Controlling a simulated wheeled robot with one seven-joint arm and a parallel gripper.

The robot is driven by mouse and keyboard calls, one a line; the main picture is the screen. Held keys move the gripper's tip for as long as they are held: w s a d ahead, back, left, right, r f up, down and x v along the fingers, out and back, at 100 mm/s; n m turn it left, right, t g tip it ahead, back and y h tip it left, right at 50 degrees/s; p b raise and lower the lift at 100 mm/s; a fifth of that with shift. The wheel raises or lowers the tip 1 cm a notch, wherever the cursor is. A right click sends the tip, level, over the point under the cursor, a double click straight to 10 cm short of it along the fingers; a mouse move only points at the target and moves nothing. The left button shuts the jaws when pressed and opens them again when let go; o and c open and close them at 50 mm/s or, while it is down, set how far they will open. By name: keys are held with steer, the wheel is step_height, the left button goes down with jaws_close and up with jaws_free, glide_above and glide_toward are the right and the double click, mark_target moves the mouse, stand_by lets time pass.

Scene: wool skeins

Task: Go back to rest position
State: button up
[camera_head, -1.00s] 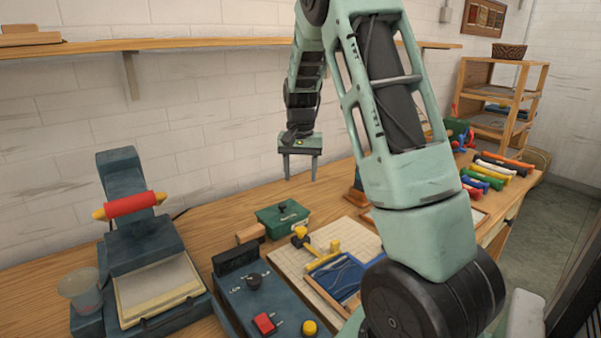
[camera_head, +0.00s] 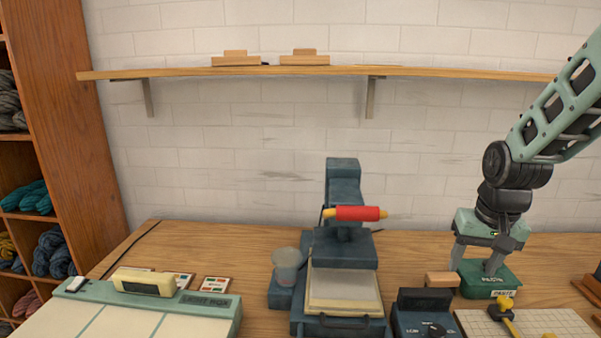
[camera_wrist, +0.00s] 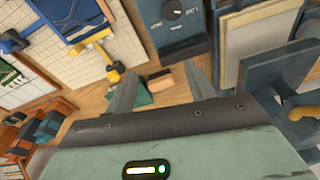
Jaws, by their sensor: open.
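My gripper (camera_head: 480,262) hangs at the right in the head view, its two fingers pointing down and spread apart. In that view it overlaps the green box (camera_head: 490,284) on the bench; I cannot tell how far above it the fingers are. In the wrist view my gripper (camera_wrist: 160,92) shows both fingers apart with nothing held between them. Part of the green box (camera_wrist: 143,98) shows by the left finger, mostly hidden.
A press with a red roller (camera_head: 358,213) stands mid-bench, a clear cup (camera_head: 287,265) beside it. A light box (camera_head: 150,305) lies left. A wooden shelf (camera_head: 300,70) runs along the wall. Yarn cubbies (camera_head: 75,130) stand at far left. A wooden block (camera_head: 441,279) lies near the green box.

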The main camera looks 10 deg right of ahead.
steer(key=s+a+n, duration=0.6)
steer(key=s+a, duration=0.3)
steer(key=a, duration=0.4)
steer(key=s+a+r+n+g, duration=0.1)
steer(key=s+a+n, duration=0.5)
steer(key=s+a, duration=0.4)
steer(key=a, duration=0.3)
steer(key=shift+g+y, duration=0.3)
steer(key=shift+y, duration=0.1)
stand_by(2.3)
